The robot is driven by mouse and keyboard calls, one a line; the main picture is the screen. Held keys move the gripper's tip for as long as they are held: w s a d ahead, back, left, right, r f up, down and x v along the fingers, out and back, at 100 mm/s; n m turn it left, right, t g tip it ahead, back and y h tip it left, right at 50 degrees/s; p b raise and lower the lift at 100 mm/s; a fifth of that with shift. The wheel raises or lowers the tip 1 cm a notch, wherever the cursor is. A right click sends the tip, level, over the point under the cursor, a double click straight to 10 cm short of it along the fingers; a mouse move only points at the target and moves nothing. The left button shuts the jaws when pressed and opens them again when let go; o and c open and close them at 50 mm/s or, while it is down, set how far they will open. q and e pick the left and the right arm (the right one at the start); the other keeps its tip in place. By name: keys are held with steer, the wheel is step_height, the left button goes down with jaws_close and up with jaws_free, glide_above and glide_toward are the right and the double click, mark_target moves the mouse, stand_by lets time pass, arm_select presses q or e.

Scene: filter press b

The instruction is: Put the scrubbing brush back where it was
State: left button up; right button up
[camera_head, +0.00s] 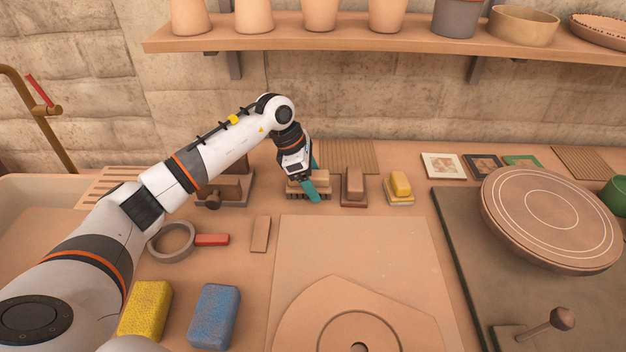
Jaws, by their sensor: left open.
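The scrubbing brush (294,190), a wooden block with dark bristles below, is at the back of the work table, in the middle of the camera_head view. My left gripper (312,181) is right at it, with its teal fingers apart. One finger shows in front of the brush and the other behind it, so the open jaws straddle its right part. The fingers hide some of the brush, and I cannot tell whether they touch it. My right gripper is out of view.
Right of the brush stand a wooden block on a reddish base (353,187) and a yellow block (400,184) on a small stand. A board (430,250) lies in front, a round wheel (550,215) at right. A pot shelf (390,42) hangs above.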

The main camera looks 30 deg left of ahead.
arm_select(q)
steer(key=v, duration=0.7)
steer(key=shift+b, duration=0.35)
